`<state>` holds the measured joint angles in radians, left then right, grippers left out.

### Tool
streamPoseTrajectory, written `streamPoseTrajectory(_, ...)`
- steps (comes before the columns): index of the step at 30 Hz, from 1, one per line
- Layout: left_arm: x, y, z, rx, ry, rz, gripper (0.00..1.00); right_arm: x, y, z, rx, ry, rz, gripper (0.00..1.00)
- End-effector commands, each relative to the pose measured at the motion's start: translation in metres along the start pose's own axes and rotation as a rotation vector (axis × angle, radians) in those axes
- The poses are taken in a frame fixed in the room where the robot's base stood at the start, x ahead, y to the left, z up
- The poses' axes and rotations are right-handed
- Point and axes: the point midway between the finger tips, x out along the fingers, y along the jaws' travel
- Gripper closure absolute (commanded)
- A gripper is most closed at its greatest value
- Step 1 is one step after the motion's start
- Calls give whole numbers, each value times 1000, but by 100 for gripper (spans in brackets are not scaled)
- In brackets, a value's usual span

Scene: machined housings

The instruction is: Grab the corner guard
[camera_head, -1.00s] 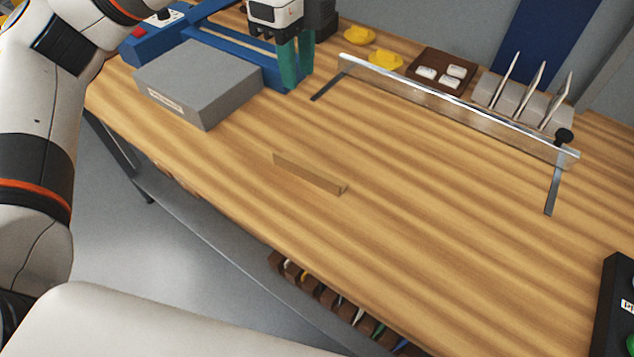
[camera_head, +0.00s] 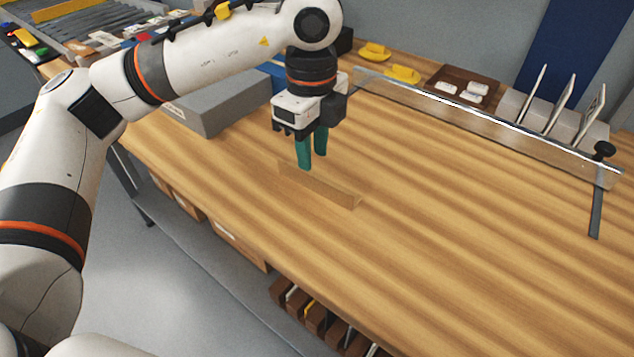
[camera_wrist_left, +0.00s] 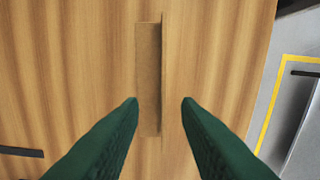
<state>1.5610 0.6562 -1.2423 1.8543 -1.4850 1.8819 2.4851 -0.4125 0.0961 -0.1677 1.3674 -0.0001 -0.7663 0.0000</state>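The corner guard (camera_head: 318,184) is a thin tan strip with an angled edge, lying on the wooden table near its front edge. In the left wrist view the corner guard (camera_wrist_left: 149,80) runs lengthwise, its near end between the fingertips in the picture. My left gripper (camera_head: 312,162) points down with green fingers, above the guard's left part. In the left wrist view the left gripper (camera_wrist_left: 160,101) is open, with a finger on either side of the strip and nothing held. I cannot tell the exact height. My right gripper is not in view.
A grey box (camera_head: 222,105) stands left of the guard, partly behind my left arm. A clear barrier (camera_head: 480,125) on metal feet crosses the back. Behind it are yellow parts (camera_head: 402,74), a brown tray (camera_head: 462,88) and a slotted rack (camera_head: 550,112). The table right of the guard is clear.

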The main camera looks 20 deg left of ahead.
Motion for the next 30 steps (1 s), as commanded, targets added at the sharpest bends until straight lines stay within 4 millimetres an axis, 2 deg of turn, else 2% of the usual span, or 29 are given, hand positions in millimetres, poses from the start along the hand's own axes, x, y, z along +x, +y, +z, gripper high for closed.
streamPoseTrajectory(4, 13, -2, 0, -1, 1, -2, 70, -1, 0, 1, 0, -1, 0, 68)
streamPoseTrajectory(12, 50, -4, 0, 0, 0, -2, 70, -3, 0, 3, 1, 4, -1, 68)
streamPoseTrajectory(19, 51, -4, 1, 0, 0, 1, 70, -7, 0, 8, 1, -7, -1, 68)
streamPoseTrajectory(24, 51, -4, 1, 0, 0, 0, 98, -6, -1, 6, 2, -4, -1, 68)
streamPoseTrajectory(30, 51, -4, 1, 0, 0, 0, 100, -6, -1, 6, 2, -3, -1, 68)
